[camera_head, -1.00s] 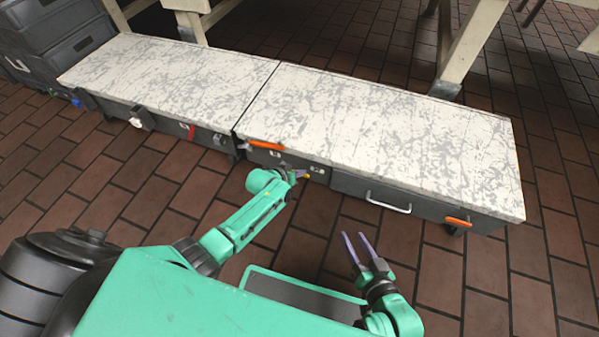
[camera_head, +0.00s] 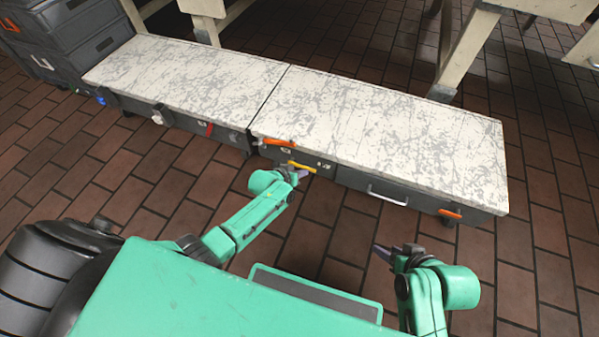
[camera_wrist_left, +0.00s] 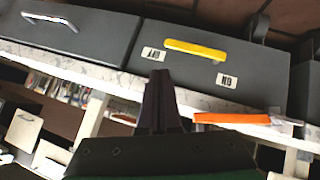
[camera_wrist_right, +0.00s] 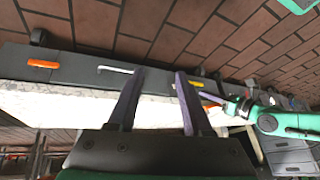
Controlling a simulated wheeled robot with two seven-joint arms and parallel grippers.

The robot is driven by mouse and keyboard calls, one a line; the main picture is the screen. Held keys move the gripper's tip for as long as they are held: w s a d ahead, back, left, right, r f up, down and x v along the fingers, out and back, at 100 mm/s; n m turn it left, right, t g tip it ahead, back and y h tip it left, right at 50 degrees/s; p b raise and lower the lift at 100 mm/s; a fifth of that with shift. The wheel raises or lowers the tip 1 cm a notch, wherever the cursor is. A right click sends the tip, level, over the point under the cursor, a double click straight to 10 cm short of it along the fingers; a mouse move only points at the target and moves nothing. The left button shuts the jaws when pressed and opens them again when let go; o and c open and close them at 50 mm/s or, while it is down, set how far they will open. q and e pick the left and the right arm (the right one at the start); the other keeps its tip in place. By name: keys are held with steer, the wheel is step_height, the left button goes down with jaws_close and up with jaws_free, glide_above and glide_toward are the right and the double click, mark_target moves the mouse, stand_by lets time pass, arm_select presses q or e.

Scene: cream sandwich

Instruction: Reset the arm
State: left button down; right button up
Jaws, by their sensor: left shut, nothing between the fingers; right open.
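My left gripper (camera_head: 301,174) is near the front of the long low cabinet (camera_head: 355,186), just before the drawer with the yellow handle (camera_head: 303,167). It is shut and empty. In the left wrist view its fingers (camera_wrist_left: 159,80) are together, and the yellow handle (camera_wrist_left: 195,49) lies beyond them, apart from them. My right gripper (camera_head: 383,252) is over the brick floor in front of the cabinet, to the right of my base. In the right wrist view its fingers (camera_wrist_right: 160,80) are spread with nothing between them.
The white marbled top (camera_head: 380,120) of the cabinet is bare. A silver handle (camera_head: 388,197) and orange handles (camera_head: 279,143) are on its front. Dark crates (camera_head: 75,45) stand at the far left. Wooden legs (camera_head: 465,50) stand behind. The brick floor (camera_head: 540,270) at right is clear.

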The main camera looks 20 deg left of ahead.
arm_select(q)
steer(key=shift+s+r, duration=0.1)
steer(key=shift+s, duration=0.05)
arm_select(e)
steer(key=shift+s+d+r+g, duration=0.3)
steer(key=shift+s+d, duration=0.15)
steer(key=shift+d, duration=0.05)
